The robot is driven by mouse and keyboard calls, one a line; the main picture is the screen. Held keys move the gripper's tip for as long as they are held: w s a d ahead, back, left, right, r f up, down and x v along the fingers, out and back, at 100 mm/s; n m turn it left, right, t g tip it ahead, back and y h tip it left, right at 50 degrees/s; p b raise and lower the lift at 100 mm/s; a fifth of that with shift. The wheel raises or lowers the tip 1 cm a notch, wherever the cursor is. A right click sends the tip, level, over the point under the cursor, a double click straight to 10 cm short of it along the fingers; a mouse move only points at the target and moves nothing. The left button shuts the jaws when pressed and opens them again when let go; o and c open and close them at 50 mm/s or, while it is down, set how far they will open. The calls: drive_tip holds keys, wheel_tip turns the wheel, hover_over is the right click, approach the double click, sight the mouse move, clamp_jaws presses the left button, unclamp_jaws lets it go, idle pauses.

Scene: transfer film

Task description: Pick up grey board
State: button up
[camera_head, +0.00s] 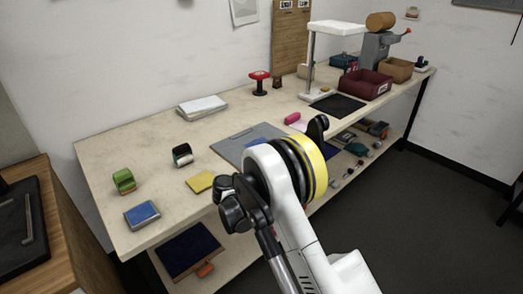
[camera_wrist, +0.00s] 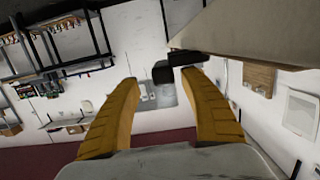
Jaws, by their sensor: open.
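The grey board (camera_head: 232,146) lies flat on the pale workbench (camera_head: 130,160) in the head view, near the middle of its top. My arm covers part of the area at its right side. In the wrist view my gripper (camera_wrist: 161,78) is open, with its two yellow fingers spread and nothing between them. The fingers point toward a far wall, and I cannot make out the grey board in that view. In the head view my arm's end is in front of the bench and the fingers cannot be made out.
A yellow pad (camera_head: 200,182), blue sponge (camera_head: 142,215), green item (camera_head: 124,181) and black-and-white roll (camera_head: 182,155) lie left of the board. A maroon bin (camera_head: 364,85) is farther right.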

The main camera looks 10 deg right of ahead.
drive_tip(key=b+x, duration=0.2)
drive_tip(key=x, duration=0.3)
drive_tip(key=shift+w+a, duration=0.15)
drive_tip(key=shift+w, duration=0.05)
clamp_jaws()
drive_tip(key=shift+r, duration=0.1)
